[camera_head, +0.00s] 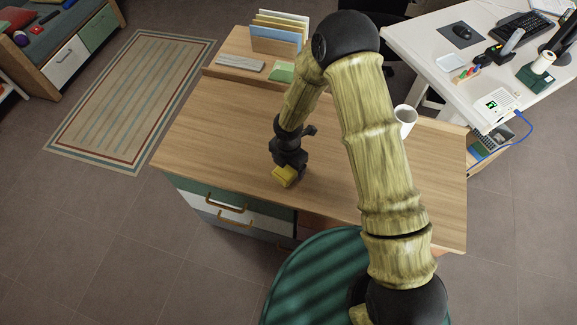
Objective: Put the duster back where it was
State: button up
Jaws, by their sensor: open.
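My gripper (287,163) is low over the near edge of the wooden desk top (225,135), pointing down. Its jaws are open. A small yellow block-like thing (284,177), which looks like the duster, is right at the fingertips, on or just above the desk. My gripper hides its far side, and I cannot tell whether the fingers touch it.
A white mug (405,120) stands on the desk, right of my arm. A file rack (280,32), a grey flat thing (240,64) and a green pad (281,72) are at the back. A green round chair (320,280) is in front. The desk's left part is clear.

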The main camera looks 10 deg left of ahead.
aim_at(289, 167)
notch_tip(289, 167, up, 11)
jog(key=shift+f, duration=0.15)
dwell(0.8)
jog(key=s+d+r+m+t, duration=0.1)
jog(key=s+d+r+m, duration=0.1)
jog(key=d+r+m, duration=0.3)
jog(key=s+d+r+m, duration=0.2)
jog(key=d+r+m, duration=0.4)
jog(key=d+m, duration=0.6)
jog(key=s+d+r+m+t, duration=0.1)
jog(key=s+d+r+m, duration=0.2)
jog(key=m, duration=1)
jog(key=d+r, duration=0.2)
jog(key=d, duration=0.3)
jog(key=shift+d+r+m+t, duration=0.3)
jog(key=shift+d+r, duration=0.05)
